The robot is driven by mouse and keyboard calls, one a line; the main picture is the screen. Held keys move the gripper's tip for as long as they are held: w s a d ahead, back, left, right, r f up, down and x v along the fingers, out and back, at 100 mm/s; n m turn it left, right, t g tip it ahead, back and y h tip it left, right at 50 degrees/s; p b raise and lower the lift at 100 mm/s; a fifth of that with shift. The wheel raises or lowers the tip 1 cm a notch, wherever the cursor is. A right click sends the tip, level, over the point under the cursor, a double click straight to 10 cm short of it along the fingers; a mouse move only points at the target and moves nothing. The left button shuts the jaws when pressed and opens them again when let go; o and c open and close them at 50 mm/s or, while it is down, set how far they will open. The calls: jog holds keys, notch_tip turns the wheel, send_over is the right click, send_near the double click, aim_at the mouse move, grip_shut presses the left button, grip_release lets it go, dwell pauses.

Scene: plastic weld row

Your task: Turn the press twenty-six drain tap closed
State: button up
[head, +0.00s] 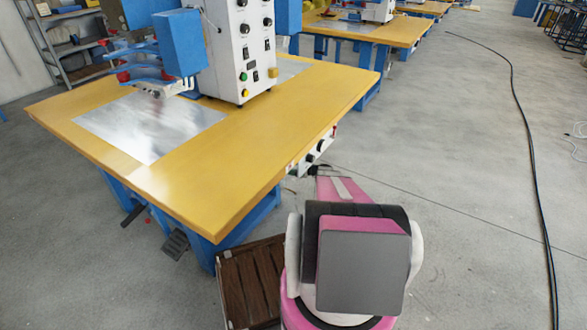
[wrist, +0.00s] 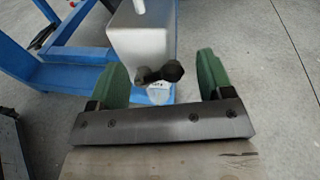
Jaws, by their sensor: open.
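The drain tap (wrist: 162,73) shows in the wrist view as a small dark handle below a pale grey box-shaped tank (wrist: 140,32). The handle lies roughly crosswise, with a rounded knob at its right end. My gripper (wrist: 163,66) is open, with one green finger on each side of the tap. Both fingers look apart from the handle. In the head view my own arm hides the gripper, and I cannot make out the tap there.
A yellow-topped press table (head: 290,115) with a blue frame fills the left of the head view. A control box (head: 312,157) hangs under its edge. A brown slatted pallet (head: 250,285) lies beside my base. A black cable (head: 525,140) crosses the open floor at right.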

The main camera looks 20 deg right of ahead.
jog(key=v, duration=1)
jog(key=shift+s+d, duration=0.25)
